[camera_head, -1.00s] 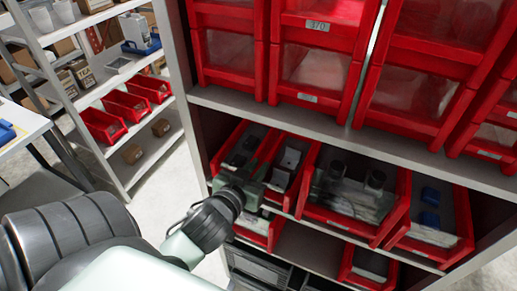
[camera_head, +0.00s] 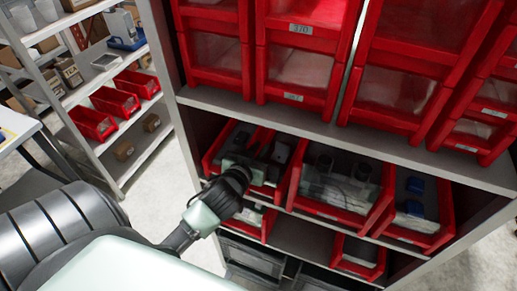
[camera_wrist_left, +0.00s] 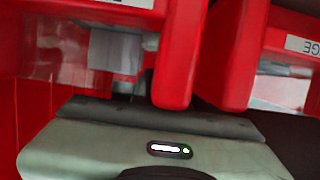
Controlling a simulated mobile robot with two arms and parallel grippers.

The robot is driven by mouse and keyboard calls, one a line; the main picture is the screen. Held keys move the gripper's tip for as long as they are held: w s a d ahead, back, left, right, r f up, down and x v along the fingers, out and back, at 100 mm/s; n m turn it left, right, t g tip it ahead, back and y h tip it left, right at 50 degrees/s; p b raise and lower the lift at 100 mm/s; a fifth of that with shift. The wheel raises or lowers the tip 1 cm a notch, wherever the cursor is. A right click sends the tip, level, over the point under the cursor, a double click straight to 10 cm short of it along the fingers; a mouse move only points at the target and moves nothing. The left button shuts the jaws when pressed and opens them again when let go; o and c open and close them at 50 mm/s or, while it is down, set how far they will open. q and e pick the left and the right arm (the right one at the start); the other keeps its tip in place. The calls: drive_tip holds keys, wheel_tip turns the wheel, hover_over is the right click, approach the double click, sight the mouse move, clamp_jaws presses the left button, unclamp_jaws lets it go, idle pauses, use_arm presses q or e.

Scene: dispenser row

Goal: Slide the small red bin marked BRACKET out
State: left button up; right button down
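Two small red bins stand side by side at the left of the open shelf, a left one (camera_head: 211,158) and one beside it (camera_head: 294,160). I cannot read BRACKET on any bin. My left gripper (camera_head: 259,153) is over the front of these two bins and partly covers them. In the left wrist view, a red bin wall (camera_wrist_left: 178,60) and another (camera_wrist_left: 237,50) rise close in front of the gripper's pale body. A label ending in "GE" (camera_wrist_left: 302,47) shows at the right. The fingertips are not clear. My right gripper is not in view.
A wide red bin (camera_head: 328,212) with dark cylinders and a red bin (camera_head: 418,238) with blue items stand to the right. Large red bins (camera_head: 300,70) hang above the shelf board (camera_head: 330,128). More bins (camera_head: 358,258) sit below. Floor is open at left.

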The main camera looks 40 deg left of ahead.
use_arm(q)
clamp_jaws()
idle(1.3)
